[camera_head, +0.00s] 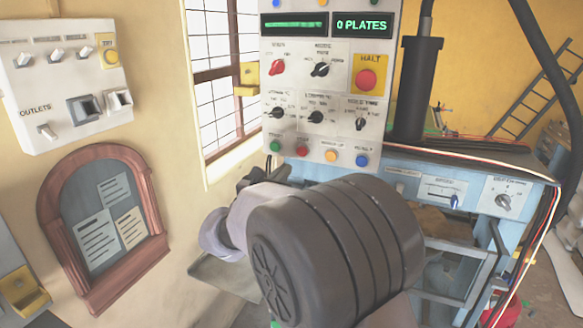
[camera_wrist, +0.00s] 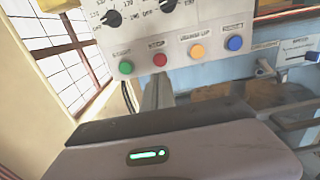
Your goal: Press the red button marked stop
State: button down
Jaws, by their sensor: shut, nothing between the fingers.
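The red stop button (camera_head: 302,151) sits in the bottom row of the white control panel (camera_head: 291,95). In the wrist view the red button (camera_wrist: 160,60) is second from the left, under a small label that is hard to read, between a green button (camera_wrist: 126,67) and an orange one (camera_wrist: 197,51). My gripper (camera_head: 264,176) is below the panel's lower edge in the head view. In the wrist view my gripper (camera_wrist: 158,88) is shut and empty, its tips just below the red button. I see no contact; the exact gap is unclear.
A larger red HALT button (camera_head: 367,79) on a yellow plate sits higher on the panel, near several knobs. A blue button (camera_wrist: 235,43) ends the row. A window (camera_head: 218,70) is left of the panel; a dark vertical cylinder (camera_head: 417,90) is right of it.

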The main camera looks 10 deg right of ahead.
jog(key=v, duration=0.4)
jog(key=shift+s+a+f, duration=0.15)
jog(key=shift+a+f, duration=0.05)
jog(key=shift+f, duration=0.15)
jog(key=shift+d+f, duration=0.1)
